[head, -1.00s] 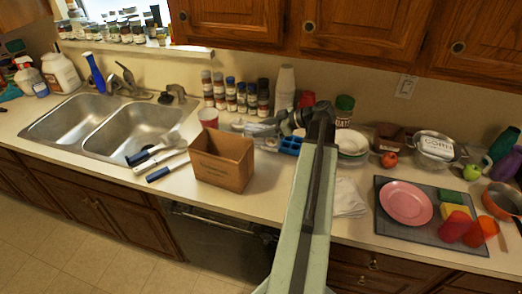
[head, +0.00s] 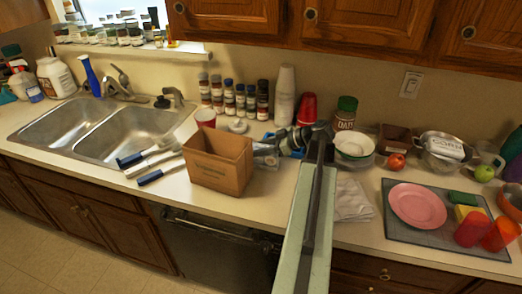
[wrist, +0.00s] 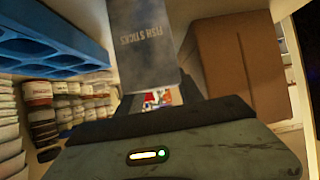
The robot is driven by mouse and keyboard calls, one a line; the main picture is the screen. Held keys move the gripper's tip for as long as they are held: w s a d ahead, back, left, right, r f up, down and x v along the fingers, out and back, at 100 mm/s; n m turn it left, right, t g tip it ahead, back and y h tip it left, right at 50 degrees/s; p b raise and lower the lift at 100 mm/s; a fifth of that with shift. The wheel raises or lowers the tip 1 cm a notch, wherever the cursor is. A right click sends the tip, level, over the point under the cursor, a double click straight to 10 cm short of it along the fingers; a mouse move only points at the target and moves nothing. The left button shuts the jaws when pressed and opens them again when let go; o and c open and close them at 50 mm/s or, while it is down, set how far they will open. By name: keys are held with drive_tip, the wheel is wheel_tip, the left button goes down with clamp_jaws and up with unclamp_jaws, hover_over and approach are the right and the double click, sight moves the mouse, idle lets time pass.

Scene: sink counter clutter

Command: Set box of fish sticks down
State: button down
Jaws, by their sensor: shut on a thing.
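The box of fish sticks (wrist: 145,40) is a grey carton with its name printed on it, in the upper middle of the wrist view. My gripper (wrist: 158,100) is shut on it; its dark fingers show at the carton's near end. In the head view a small part of the grey carton (head: 266,154) shows just right of the open brown cardboard box, close to the counter. My arm hides much of the gripper there. I cannot tell whether the carton touches the counter.
The cardboard box (head: 220,165) stands close on the left. A blue tray (wrist: 50,45) and spice jars (head: 240,100) are behind. A white cloth (head: 352,200) lies right of my arm, then a grey mat (head: 430,238) with a pink plate. The sink (head: 130,135) is left.

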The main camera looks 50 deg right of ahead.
drive_tip(key=c, duration=0.8)
unclamp_jaws()
drive_tip(key=shift+f, duration=0.1)
drive_tip(key=shift+o, duration=0.2)
drive_tip(key=shift+r+p, duration=0.3)
drive_tip(key=p+v, duration=0.5)
drive_tip(key=v, duration=0.7)
drive_tip(key=shift+p, duration=0.4)
